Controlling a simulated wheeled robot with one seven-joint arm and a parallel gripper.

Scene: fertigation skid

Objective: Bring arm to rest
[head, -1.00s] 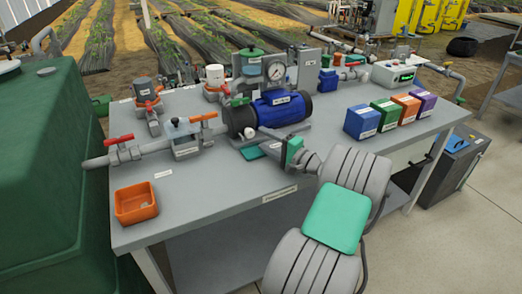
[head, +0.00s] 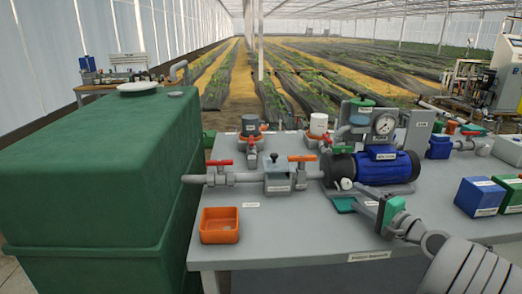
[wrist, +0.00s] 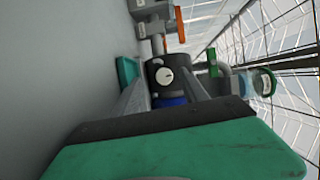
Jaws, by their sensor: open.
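My gripper (head: 357,193) is low over the grey bench, in front of the blue pump (head: 383,168), its fingers pointing left and away. My arm reaches to it from the lower right. In the wrist view, the two grey fingers of my gripper (wrist: 165,88) stand apart, with the pump's dark end and pale round knob (wrist: 165,75) showing beyond them. I see nothing held. A flat teal piece (head: 343,205) lies on the bench beside the fingers; I cannot tell whether they touch it.
Pipework with a red-handled valve (head: 219,172) and an orange-handled valve (head: 301,166) runs left of the pump. An orange bin (head: 219,226) sits at the bench's front left. A blue box (head: 479,196) is at right. A green tank (head: 100,175) stands left. The bench front (head: 300,235) is clear.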

